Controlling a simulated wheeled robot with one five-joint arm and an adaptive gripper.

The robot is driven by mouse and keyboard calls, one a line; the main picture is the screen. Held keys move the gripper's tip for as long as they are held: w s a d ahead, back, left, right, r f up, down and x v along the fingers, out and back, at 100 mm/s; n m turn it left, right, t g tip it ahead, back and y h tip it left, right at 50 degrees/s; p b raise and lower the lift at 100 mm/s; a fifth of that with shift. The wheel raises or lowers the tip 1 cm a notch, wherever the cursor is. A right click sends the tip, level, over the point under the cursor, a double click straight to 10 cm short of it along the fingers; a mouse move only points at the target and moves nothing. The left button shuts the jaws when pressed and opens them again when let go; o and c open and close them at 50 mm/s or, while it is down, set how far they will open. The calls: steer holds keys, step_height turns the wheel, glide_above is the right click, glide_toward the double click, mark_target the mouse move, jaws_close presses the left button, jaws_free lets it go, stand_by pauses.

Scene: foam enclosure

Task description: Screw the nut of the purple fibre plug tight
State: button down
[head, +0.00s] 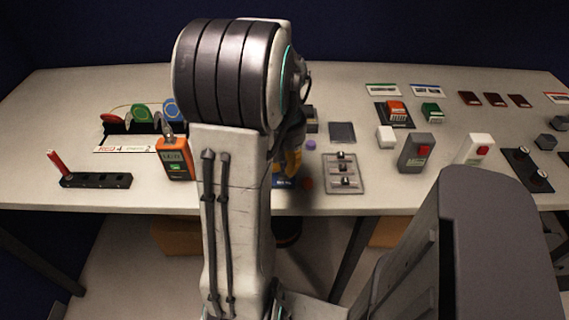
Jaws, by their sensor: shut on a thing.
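I cannot make out the purple fibre plug or its nut in the head view. My raised arm stands in front of the middle of the table. My gripper and whatever is between its fingers are hidden behind the arm. A yellow-orange part (293,162) and a blue block (284,182) show partly beside the arm's right edge.
An orange meter (176,158) and a black strip with a red stick (96,180) are on the left. Right of my arm are a grey slider panel (344,174), a dark square pad (342,132) and button boxes (416,153). The front left tabletop is clear.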

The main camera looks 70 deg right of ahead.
steer(key=shift+a+f, duration=0.1)
steer(key=c, duration=1.2)
jaws_free()
steer(key=shift+o, duration=0.2)
step_height(320, 180, up, 12)
steer(key=shift+r, duration=0.1)
